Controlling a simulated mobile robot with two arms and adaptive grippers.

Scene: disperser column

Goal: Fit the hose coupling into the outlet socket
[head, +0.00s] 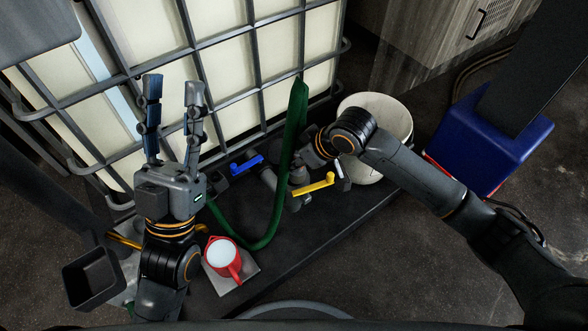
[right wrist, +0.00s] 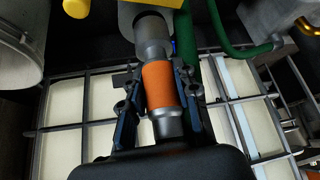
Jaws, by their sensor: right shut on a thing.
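In the right wrist view my right gripper (right wrist: 160,75) is shut on the hose coupling (right wrist: 160,88), which has an orange sleeve and grey ends. The coupling's far end lines up with the grey outlet socket (right wrist: 132,12) and meets or overlaps its mouth; I cannot tell how deep it sits. In the head view the grey outlet pipes (head: 267,181) carry a blue handle (head: 246,165) and a yellow handle (head: 314,185). My right gripper (head: 303,155) is beside them, with the coupling largely hidden. My left gripper (head: 173,88) is open and empty, fingers up, before the caged tank.
A green hose (head: 252,245) loops down in front of the outlets. A red mug (head: 223,256) with white contents stands on a grey plate at the front. A cream bucket (head: 395,112) stands right of the outlets. The caged tank (head: 225,60) fills the back.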

